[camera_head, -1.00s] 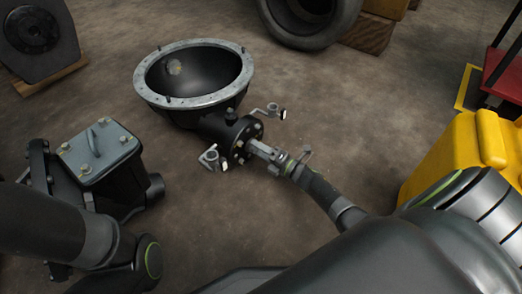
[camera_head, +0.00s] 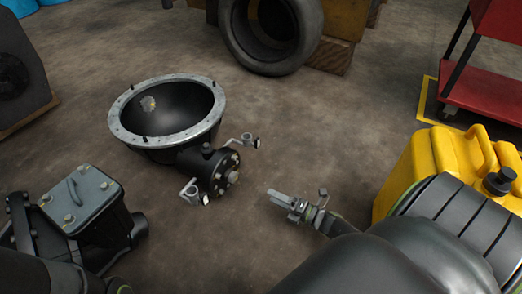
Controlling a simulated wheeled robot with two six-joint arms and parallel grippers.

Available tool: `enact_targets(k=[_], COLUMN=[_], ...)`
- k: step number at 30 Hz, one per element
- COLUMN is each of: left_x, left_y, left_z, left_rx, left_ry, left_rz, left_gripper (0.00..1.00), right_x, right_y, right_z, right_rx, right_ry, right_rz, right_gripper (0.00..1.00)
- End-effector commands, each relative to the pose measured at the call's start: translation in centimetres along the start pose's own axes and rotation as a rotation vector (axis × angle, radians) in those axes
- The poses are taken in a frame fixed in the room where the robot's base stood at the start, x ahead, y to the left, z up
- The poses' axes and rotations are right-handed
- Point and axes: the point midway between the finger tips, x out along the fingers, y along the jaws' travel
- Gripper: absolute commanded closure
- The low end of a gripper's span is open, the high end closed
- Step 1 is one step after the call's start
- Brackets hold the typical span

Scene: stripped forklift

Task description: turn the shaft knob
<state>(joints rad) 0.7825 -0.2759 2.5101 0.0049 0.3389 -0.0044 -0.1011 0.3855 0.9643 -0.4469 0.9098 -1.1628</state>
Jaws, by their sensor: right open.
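A dark bell-shaped housing with a grey bolted rim (camera_head: 124,132) lies on the floor left of centre. A short black flanged neck (camera_head: 205,173) comes off its lower right side, with a ring of bolts and a small metal shaft end (camera_head: 233,177) at the flange centre. My right gripper (camera_head: 272,194) is to the right of the shaft end, open and empty, pointing left toward the flange with a gap of bare floor between in the picture. My left arm shows only at the lower left corner; its gripper is out of view.
Two small ring-ended brackets (camera_head: 246,141) flank the flange. A black box with a grey bolted lid (camera_head: 82,200) stands at the lower left. A yellow canister (camera_head: 418,165) is at right, a tyre (camera_head: 270,38) and red cart (camera_head: 485,92) behind.

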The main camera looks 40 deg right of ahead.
Motion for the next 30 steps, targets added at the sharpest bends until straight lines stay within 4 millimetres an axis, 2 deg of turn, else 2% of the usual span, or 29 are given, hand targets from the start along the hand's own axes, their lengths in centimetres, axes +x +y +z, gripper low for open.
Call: enact_targets(k=[1,6,20,23,30], left_x=[0.2,0.3,0.3,0.4,0.4], left_y=[0.0,0.0,0.0,0.0,0.0], left_z=[0.2,0.3,0.2,0.2,0.2], left_rx=[0.003,0.007,0.006,0.005,0.005], left_ry=[-0.002,-0.005,-0.001,0.0,0.001], left_rz=[0.004,0.007,0.007,0.007,0.007], left_gripper=[0.58,0.58,0.58,0.58,0.58], right_x=[-0.8,-2.3,-2.5,-2.6,-2.7], right_y=[0.1,0.0,-0.1,0.0,0.0], right_z=[0.0,0.0,0.0,0.0,-0.1], right_rx=[0.0,0.0,-0.03,-0.126,-0.581], right_ry=[0.001,0.0,0.0,0.0,0.0], right_rz=[-0.002,-0.001,0.0,0.0,0.0], right_gripper=[0.42,0.42,0.42,0.42,0.42])
